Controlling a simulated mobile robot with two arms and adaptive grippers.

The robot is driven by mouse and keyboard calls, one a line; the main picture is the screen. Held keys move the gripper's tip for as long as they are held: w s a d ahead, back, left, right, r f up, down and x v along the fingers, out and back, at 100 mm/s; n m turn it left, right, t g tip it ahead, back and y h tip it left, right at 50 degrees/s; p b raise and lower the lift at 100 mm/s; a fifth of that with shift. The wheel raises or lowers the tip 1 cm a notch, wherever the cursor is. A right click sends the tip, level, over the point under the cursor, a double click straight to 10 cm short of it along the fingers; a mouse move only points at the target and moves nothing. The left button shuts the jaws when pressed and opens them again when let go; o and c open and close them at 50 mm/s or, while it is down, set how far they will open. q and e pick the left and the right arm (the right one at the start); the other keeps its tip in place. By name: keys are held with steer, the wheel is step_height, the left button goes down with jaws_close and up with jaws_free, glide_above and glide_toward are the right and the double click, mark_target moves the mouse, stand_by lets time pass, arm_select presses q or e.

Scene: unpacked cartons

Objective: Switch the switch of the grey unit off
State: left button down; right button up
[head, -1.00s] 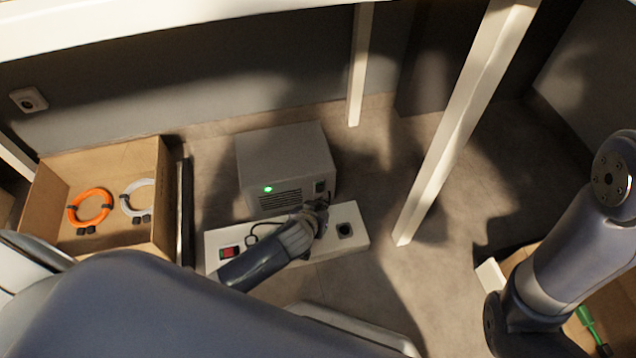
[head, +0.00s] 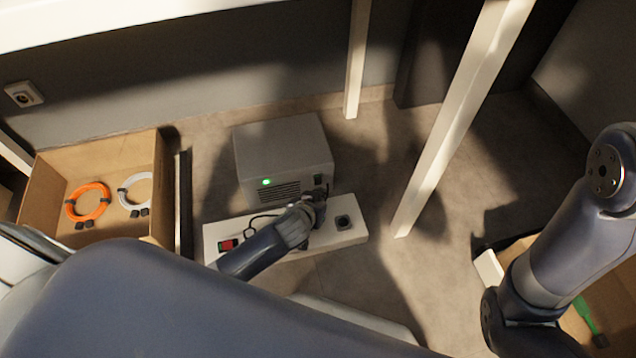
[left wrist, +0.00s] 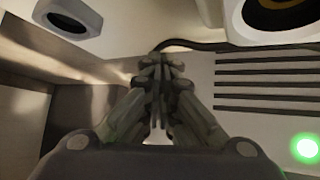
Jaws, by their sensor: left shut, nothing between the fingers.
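The grey unit (head: 280,145) stands on the floor against the wall, with a lit green lamp (head: 266,182) and dark vent slots on its front. Its small dark switch (head: 318,180) is at the right of that front; its position is too small to read. My left gripper (head: 322,194) is shut and empty, close in front of the unit just below the switch; I cannot tell if it touches. In the left wrist view the shut fingers (left wrist: 160,68) point at the unit's front (left wrist: 200,85) and hide the switch. The lit lamp (left wrist: 306,148) shows there too. My right gripper is out of view.
A white power strip (head: 217,235) with a red switch and a socket lies before the unit, under my left forearm. A carton (head: 150,190) with orange and white cable coils stands left. A white post (head: 455,130) rises to the right. Another carton lies lower right.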

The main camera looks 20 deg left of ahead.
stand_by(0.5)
arm_select(q)
steer(key=shift+w+a, duration=0.1)
steer(key=shift+w, duration=0.05)
steer(key=shift+w, duration=0.1)
steer(key=shift+w+a, duration=0.1)
steer(key=shift+w+a+p, duration=0.15)
steer(key=shift+w+p, duration=0.1)
steer(key=shift+p, duration=0.05)
stand_by(0.5)
steer(key=shift+s, duration=0.1)
